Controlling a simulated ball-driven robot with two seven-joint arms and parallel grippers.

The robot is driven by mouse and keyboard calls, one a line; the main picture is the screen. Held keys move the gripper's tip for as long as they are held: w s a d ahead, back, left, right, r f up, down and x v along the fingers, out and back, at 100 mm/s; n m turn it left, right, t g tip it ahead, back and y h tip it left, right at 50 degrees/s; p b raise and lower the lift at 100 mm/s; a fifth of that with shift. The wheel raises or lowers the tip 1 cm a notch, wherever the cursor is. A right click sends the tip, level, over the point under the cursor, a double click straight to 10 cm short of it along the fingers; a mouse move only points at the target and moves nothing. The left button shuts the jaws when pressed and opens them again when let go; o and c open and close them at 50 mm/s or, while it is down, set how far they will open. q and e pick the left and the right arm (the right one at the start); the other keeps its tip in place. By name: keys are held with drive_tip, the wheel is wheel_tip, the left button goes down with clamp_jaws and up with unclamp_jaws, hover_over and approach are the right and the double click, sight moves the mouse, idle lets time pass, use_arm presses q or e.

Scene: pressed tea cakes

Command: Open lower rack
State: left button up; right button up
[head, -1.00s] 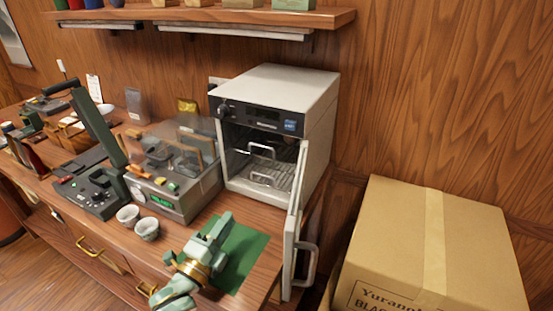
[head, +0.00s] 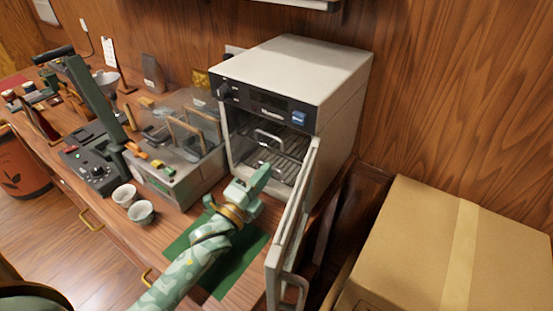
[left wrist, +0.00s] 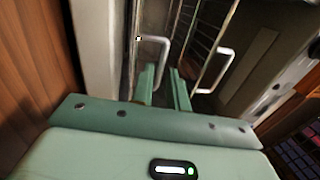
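The oven (head: 300,65) stands with its door (head: 292,225) swung open to the right. Inside are two wire racks, each with a pale loop handle. The upper rack's handle (head: 268,136) is clear in the head view; the lower rack (head: 285,172) is partly hidden behind my gripper. My left gripper (head: 260,176) is at the oven's opening, in front of the lower rack. In the left wrist view its fingers (left wrist: 163,88) are parted and empty, close to the lower handle (left wrist: 162,44). The upper handle (left wrist: 216,68) is farther right. My right gripper is out of view.
A green mat (head: 240,262) lies under my left arm. Two small cups (head: 140,212) and a grey device with a clear cover (head: 185,185) are left of it. A cardboard box (head: 425,250) stands at the right. The open door is close beside my gripper.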

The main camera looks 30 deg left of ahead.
sight(274, 162)
use_arm(q)
drive_tip(key=x, duration=0.5)
clamp_jaws()
drive_tip(key=shift+s, duration=0.1)
